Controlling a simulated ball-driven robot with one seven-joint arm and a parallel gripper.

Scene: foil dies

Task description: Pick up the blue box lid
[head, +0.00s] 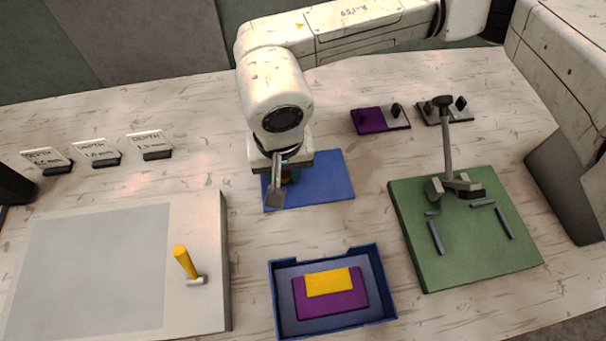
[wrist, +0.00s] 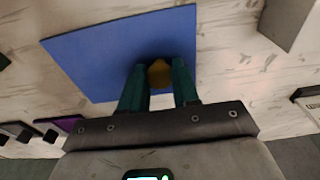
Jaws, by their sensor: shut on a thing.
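The blue box lid (head: 330,183) is a flat blue panel on the middle of the table, behind the open blue box (head: 389,293). It also shows in the wrist view (wrist: 110,55) with a small brownish-yellow knob (wrist: 160,74) on it. My gripper (head: 287,178) is over the left part of the lid, and my arm hides part of it in the head view. In the wrist view my gripper's teal fingers (wrist: 158,82) stand on either side of the knob, shut on it. I cannot tell whether the lid is clear of the table.
The box holds a purple piece (head: 318,304) and a yellow piece (head: 328,283). A pale slab (head: 205,245) with a yellow-handled hammer (head: 185,262) stands left. A green board (head: 470,245) with grey bars and a post is right. Labelled cards (head: 97,152) and purple plate (head: 370,121) stand behind.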

